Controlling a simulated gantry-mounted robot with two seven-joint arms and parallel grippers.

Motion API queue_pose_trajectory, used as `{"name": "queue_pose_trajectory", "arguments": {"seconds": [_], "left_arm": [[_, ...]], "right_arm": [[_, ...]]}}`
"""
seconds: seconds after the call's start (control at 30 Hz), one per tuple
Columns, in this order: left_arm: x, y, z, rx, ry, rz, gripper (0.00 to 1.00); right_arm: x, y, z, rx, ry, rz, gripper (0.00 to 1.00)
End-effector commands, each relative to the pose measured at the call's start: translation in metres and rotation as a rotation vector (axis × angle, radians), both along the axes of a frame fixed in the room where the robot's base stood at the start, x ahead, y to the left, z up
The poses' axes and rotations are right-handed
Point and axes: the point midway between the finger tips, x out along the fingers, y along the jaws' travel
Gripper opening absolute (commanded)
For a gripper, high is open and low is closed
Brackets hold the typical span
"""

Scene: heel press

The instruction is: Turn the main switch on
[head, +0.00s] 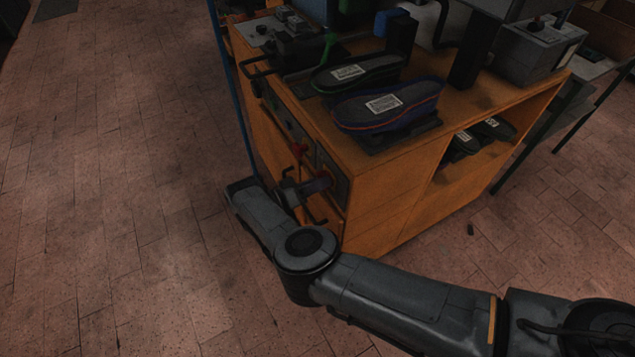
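The heel press is an orange-brown cabinet (390,205) with a dark control panel (325,165) on its narrow left-facing side. A red knob (299,149) shows on this panel; I cannot tell for sure whether it is the main switch. My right arm comes in from the lower right, and my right gripper (316,186) is at the lower part of the panel. It is dark and small here, and it partly hides the panel, so I cannot tell whether its fingers are open or touch anything. My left gripper is not in view.
Two dark shoe-shaped pieces with white labels, one green-edged (358,73) and one blue (390,105), lie on the cabinet top. More lie on the open shelf (484,138). A thin blue post (232,90) stands left of the cabinet. The tiled floor (110,180) at left is clear.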

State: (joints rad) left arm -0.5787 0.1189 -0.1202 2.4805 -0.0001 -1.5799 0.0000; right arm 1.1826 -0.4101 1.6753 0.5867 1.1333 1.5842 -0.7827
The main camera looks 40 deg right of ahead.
Motion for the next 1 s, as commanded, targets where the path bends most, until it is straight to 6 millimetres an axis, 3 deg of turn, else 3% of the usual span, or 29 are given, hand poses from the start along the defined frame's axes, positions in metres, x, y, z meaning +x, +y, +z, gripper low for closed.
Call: {"name": "queue_pose_trajectory", "arguments": {"seconds": [0.07, 0.3, 0.67, 1.0], "left_arm": [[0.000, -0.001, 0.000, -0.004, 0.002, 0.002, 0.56], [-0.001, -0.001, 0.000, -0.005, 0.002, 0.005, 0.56], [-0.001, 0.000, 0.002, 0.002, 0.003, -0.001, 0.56], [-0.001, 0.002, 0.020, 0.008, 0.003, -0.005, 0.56]], "right_arm": [[0.000, 0.000, 0.000, 0.000, 0.000, 0.000, 0.36], [0.000, 0.000, 0.000, 0.000, 0.000, 0.000, 0.00], [0.000, 0.000, 0.001, -0.005, -0.020, 0.001, 0.00], [0.000, 0.001, 0.003, -0.041, -0.199, 0.001, 0.00]]}}
